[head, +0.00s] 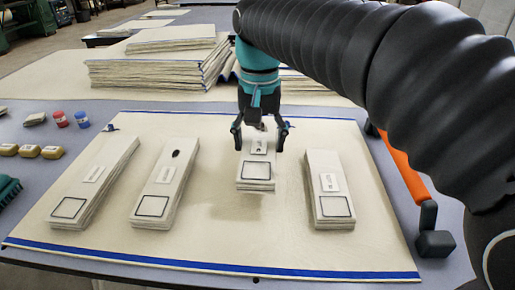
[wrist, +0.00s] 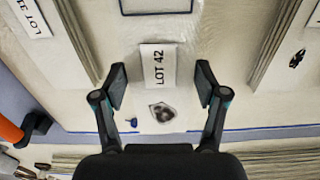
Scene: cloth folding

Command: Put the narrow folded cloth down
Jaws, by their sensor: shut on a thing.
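My gripper (head: 260,138) is over the mat, its fingers on both long sides of a narrow folded cream cloth (head: 256,170). The gripper is shut on this cloth. A shadow lies on the mat below and left of it, so it seems a little above the mat. In the wrist view the cloth (wrist: 185,90) lies between the fingers (wrist: 162,88), with a "LOT 42" label and a dark spot. Its outlined square is partly cut off there. The cream mat (head: 225,242) has blue edge stripes.
Similar cloths lie on both sides: two at left, one (head: 165,190) with a dark spot, and one at right (head: 328,192). A large cloth stack (head: 150,68) stands behind. Small yellow blocks (head: 30,151), red and blue pieces, and an orange-handled tool (head: 403,165) lie beside the mat.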

